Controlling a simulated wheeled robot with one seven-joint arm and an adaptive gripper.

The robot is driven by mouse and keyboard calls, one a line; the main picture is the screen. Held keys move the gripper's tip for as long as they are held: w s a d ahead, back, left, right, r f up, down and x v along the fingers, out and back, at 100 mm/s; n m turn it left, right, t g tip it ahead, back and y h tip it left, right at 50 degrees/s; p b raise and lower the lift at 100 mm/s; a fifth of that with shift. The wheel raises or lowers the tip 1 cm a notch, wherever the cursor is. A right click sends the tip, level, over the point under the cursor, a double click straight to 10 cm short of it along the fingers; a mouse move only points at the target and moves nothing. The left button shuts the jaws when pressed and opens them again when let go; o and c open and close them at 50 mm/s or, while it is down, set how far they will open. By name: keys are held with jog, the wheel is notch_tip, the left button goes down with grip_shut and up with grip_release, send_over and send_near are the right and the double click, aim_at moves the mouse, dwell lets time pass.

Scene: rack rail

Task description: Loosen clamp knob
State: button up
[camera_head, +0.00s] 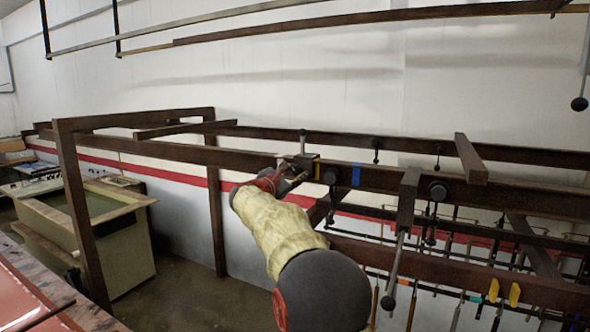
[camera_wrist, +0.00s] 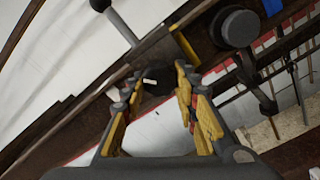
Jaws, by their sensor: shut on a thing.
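The clamp knob (camera_wrist: 156,80) is dark and round with a small white mark, and it sits on the face of a brown rail. My gripper (camera_wrist: 154,84) is shut on it, with one yellow-padded finger on each side. In the head view, my gripper (camera_head: 285,178) reaches the clamp (camera_head: 306,162) on the long rail, and my arm and gripper hide the held knob. A lever with a dark ball end (camera_wrist: 100,5) sticks up from the clamp in the wrist view.
A second dark knob (camera_head: 330,175) sits just right of a yellow mark, near blue tape (camera_head: 356,176). Another clamp (camera_head: 408,190) hangs further right. Tools hang below the rail (camera_head: 460,270). A cream tank (camera_head: 125,240) stands left, with clear floor (camera_head: 190,285) beside it.

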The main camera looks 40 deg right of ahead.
jog(key=shift+f+n+p, duration=0.15)
jog(key=shift+n+p, duration=0.95)
jog(key=shift+n, duration=0.8)
jog(key=shift+f, duration=0.1)
jog(key=o, duration=1)
jog(key=shift+o, duration=0.8)
jog(key=v, duration=1.2)
